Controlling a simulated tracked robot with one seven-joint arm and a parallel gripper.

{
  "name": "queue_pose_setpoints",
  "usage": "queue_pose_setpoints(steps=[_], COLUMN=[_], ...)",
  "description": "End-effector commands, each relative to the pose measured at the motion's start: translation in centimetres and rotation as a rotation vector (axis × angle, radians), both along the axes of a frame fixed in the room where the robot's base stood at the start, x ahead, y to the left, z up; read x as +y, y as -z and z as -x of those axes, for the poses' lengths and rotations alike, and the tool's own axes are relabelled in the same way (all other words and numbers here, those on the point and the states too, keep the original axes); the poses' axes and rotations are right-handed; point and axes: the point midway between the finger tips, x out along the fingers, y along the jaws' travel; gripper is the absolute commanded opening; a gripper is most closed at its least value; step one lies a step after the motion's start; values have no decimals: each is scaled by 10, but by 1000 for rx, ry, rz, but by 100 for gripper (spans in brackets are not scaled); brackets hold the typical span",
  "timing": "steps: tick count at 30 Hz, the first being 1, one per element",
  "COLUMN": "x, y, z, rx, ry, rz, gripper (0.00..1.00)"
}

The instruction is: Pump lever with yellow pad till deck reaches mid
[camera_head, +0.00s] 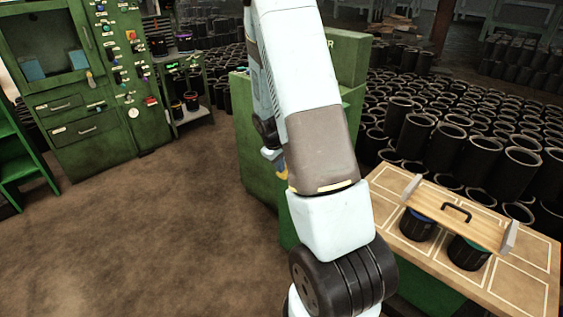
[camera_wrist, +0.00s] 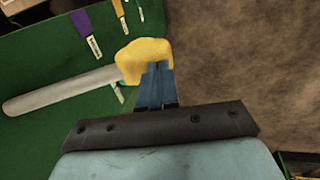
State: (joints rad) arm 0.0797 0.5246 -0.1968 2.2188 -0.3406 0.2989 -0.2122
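The yellow pad (camera_wrist: 144,60) caps the right end of a pale grey lever (camera_wrist: 62,92), which slants slightly upward in front of a green panel in the wrist view. My gripper (camera_wrist: 157,70) has its two blue fingers together. The fingertips overlap the pad's lower right part in the picture; I cannot tell whether they touch it. Nothing shows between the fingers. In the head view, a small yellow patch (camera_head: 283,172) beside my arm may be the pad; my arm hides most of that area. I cannot make out the deck.
Purple (camera_wrist: 82,23), orange (camera_wrist: 118,8) and other coloured marks with labels sit on the green panel (camera_wrist: 40,60). A table (camera_head: 515,287) at right bears a wooden board (camera_head: 425,198) with a black handle and black sleeves (camera_head: 468,254). Brown floor (camera_head: 150,230) is clear at left.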

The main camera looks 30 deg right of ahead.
Motion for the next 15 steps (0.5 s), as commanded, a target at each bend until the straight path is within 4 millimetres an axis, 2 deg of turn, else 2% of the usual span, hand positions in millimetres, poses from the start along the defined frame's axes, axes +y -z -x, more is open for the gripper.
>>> queue_pose_setpoints(steps=[3, 15], x=[-1, -3], y=[9, 11], z=[4, 6], rx=[12, 16], ry=[2, 5], rz=[-2, -3], gripper=[0, 0])
